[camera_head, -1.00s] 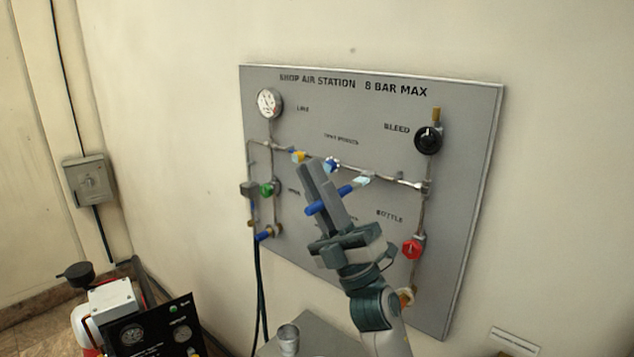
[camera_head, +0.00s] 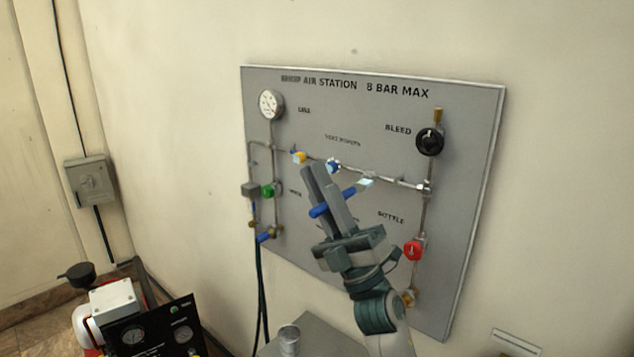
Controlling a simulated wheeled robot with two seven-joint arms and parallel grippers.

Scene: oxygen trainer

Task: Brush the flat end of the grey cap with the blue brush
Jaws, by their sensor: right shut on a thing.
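My right gripper (camera_head: 317,178) is shut on the blue brush (camera_head: 346,194), in front of the grey panel. I cannot tell whether the bristles touch anything. I cannot pick out the grey cap for certain; a small pale grey fitting (camera_head: 422,187) sits at the right end of that pipe, to the right of the bristles. The left gripper is not in view.
The panel (camera_head: 470,150) carries a gauge (camera_head: 271,104), a black bleed knob (camera_head: 429,141), a red bottle knob (camera_head: 413,250) and a green knob (camera_head: 268,190). A grey cylinder (camera_head: 289,341) stands on a grey surface below. A black gauge box (camera_head: 150,335) is at lower left.

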